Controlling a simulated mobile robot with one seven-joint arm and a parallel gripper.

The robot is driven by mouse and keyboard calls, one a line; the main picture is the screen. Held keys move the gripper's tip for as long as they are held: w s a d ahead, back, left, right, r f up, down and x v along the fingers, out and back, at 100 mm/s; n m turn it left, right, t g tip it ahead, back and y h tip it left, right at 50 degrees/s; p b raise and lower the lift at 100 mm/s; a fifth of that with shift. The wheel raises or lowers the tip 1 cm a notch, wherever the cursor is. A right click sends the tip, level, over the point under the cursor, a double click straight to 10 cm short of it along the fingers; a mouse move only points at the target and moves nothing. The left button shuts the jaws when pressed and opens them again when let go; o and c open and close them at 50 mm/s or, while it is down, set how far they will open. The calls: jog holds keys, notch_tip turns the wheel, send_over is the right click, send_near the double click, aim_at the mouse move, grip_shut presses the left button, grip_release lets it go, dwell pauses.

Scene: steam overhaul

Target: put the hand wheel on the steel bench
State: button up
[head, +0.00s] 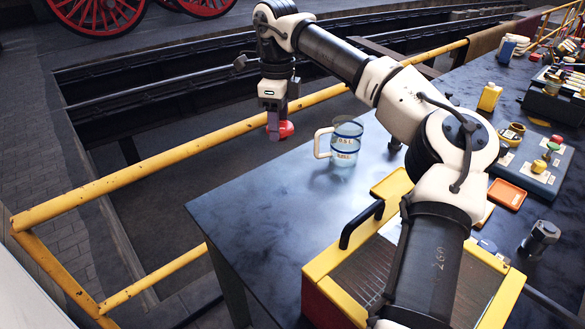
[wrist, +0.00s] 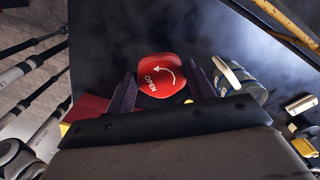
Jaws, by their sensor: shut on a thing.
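The hand wheel (head: 285,130) is red and shows at the tip of my gripper (head: 273,125) in the head view, above the far edge of the dark steel bench (head: 250,217). In the wrist view the hand wheel (wrist: 162,75) lies between the two dark fingers of my gripper (wrist: 160,88), with a white curved arrow and the word OPEN on its face. My gripper is shut on it.
A clear mug (head: 346,142) with a pale handle stands on the bench just right of the hand wheel. A yellow-rimmed box (head: 322,265) with a black handle stands at the front. A yellow rail (head: 150,170) runs behind the bench. The bench's left part is bare.

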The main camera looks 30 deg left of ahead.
notch_tip(320, 180, down, 16)
jog(key=shift+f+p, duration=0.1)
jog(key=shift+p, duration=1)
jog(key=o, duration=1.2)
jog(key=shift+c, duration=0.2)
notch_tip(320, 180, up, 12)
jog(key=b, duration=0.1)
jog(key=shift+r+b, duration=0.2)
jog(key=shift+b, duration=0.2)
